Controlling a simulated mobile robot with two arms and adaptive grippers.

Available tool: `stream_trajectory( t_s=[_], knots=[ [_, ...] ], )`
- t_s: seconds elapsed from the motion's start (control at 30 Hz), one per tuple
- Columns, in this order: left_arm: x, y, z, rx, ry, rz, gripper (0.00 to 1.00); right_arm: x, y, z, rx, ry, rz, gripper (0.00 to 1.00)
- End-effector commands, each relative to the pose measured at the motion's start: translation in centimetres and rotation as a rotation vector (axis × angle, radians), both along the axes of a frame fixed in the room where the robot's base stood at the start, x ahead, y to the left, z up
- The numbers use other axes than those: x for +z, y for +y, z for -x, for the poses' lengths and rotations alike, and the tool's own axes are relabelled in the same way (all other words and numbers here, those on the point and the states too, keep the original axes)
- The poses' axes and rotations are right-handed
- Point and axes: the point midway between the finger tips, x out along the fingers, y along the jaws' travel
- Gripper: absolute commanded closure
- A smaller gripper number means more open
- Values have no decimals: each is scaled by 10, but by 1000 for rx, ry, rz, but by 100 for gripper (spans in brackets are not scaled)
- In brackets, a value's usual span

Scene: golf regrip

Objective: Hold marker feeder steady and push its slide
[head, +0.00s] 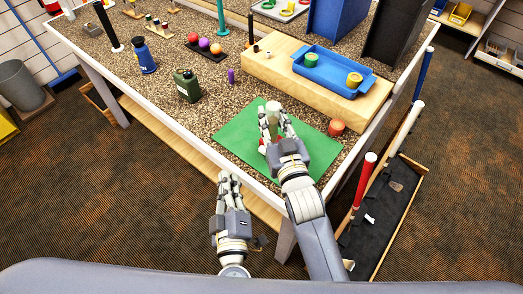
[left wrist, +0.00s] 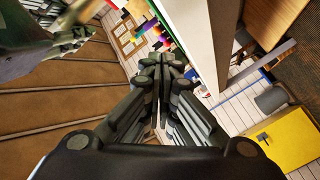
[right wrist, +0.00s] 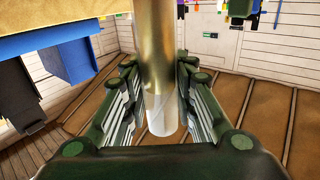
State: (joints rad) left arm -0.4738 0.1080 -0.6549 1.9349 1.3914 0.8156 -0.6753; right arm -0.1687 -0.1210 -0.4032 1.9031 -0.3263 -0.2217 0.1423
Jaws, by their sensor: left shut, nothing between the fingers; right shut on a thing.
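In the right wrist view the tube (right wrist: 155,50) stands between the fingers and has a pale, clear-looking lower end. It may be the marker feeder; I cannot make out a slide. A bit of red (head: 263,147) shows beside the right fingers. My left gripper (head: 229,183) is shut and empty, in front of the table's near edge and apart from the tube. In the left wrist view its fingertips (left wrist: 163,70) are together.
A green container (head: 187,86), a blue bottle (head: 143,56) and a tray of balls (head: 206,46) stand on the table. A wooden block (head: 290,76) bears a blue tray (head: 330,75). Clubs (head: 364,180) lean at the right.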

Motion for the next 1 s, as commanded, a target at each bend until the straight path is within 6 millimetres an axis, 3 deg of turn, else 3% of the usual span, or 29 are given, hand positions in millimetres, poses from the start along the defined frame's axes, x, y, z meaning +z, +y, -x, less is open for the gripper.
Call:
stream_trajectory(
  t_s=[0.5,1.0],
  knots=[
    [0,-40,-54,-1,-1,0,100,0,0,0,0,0,0,100],
    [0,-46,-63,-1,-1,-1,100,0,0,0,0,0,0,100]
  ],
)
